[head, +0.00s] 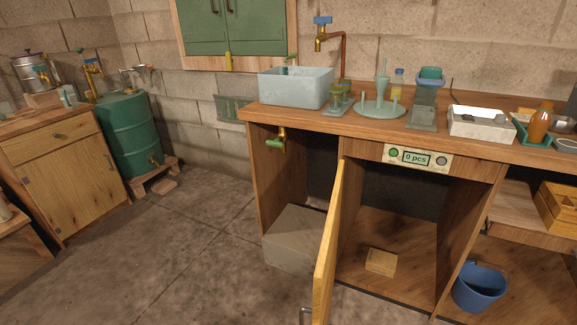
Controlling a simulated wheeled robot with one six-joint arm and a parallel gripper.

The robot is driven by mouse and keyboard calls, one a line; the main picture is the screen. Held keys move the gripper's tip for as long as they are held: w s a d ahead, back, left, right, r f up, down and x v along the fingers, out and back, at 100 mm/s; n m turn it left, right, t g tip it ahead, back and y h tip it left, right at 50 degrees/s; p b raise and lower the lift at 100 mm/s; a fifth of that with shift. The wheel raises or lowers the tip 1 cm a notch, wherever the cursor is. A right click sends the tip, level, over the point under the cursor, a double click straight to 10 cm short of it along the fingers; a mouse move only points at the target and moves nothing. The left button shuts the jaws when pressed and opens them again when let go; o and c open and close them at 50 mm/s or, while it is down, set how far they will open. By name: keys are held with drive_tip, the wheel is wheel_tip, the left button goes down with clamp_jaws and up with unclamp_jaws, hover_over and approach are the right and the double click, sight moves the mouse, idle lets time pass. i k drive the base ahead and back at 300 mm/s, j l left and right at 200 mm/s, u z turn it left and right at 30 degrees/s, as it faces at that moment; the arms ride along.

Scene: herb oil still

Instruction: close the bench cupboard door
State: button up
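The bench cupboard door (328,250) is a light wooden panel. It stands open, swung out toward me and seen nearly edge-on, hinged at the left side of the cupboard opening. A handle (305,314) shows low on its left-facing side at the bottom of the picture. The door's lower end is cut off by the picture edge. The cupboard (390,245) is open to view, with a small wooden block (381,261) on its floor. My gripper is not in view.
A grey box (295,240) stands under the bench left of the door. A blue bucket (480,287) stands right of the cupboard. The bench top (370,122) carries a sink (296,88) and glassware. Concrete floor (190,250) is clear at left, before a green barrel (130,130).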

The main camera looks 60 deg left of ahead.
sight(322, 278)
drive_tip(key=k+j+u, duration=0.1)
drive_tip(key=j+u, duration=0.2)
drive_tip(key=j, duration=0.4)
drive_tip(key=j+u, duration=0.25)
drive_tip(key=j, duration=0.45)
